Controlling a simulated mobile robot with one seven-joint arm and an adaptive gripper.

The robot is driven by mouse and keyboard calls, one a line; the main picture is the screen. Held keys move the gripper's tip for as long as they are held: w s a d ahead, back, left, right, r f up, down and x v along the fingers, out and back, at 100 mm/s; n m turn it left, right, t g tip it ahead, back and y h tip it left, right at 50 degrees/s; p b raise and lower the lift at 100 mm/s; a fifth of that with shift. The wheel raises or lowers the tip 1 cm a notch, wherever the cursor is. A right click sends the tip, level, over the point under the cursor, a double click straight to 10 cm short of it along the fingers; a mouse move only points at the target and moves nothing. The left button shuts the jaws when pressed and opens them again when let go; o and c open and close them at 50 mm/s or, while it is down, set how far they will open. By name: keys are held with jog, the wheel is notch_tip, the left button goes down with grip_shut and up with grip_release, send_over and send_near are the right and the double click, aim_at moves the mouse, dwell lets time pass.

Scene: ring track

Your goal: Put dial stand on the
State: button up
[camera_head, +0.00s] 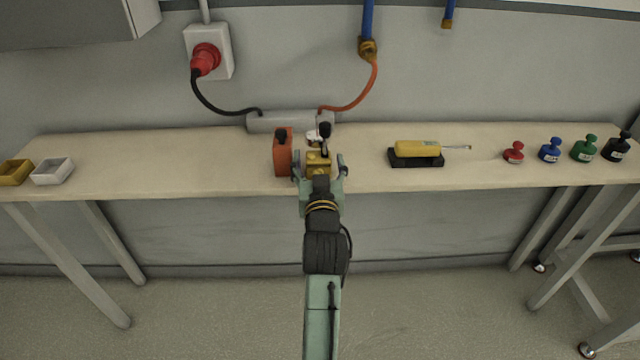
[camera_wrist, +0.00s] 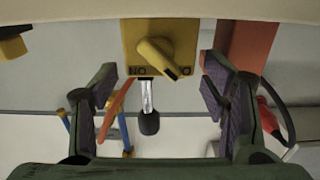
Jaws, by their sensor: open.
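A yellow block with a yellow turning knob, seemingly the dial stand (camera_head: 318,168), stands on the bench near its middle. In the wrist view the yellow block (camera_wrist: 133,58) shows a knob with a dark pointer mark and the letters "NO" and "O". My gripper (camera_head: 319,162) is open around it, one finger on each side. In the wrist view my gripper (camera_wrist: 160,72) shows gaps between the fingers and the block. A black-ended metal lever (camera_head: 325,130) rises behind the block; its base is hidden. The task line names no destination.
An orange-red box (camera_head: 283,155) stands close left of my gripper. A yellow-handled screwdriver (camera_head: 417,149) lies on a black holder (camera_head: 416,160) to the right. Several coloured knobbed weights stand far right; two small trays (camera_head: 52,171) sit far left. A grey box (camera_head: 280,122) with hoses is behind.

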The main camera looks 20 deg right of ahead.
jog(key=p+v, duration=0.5)
jog(key=v, duration=0.4)
jog(key=shift+s+r, duration=0.1)
jog(key=shift+s, duration=0.05)
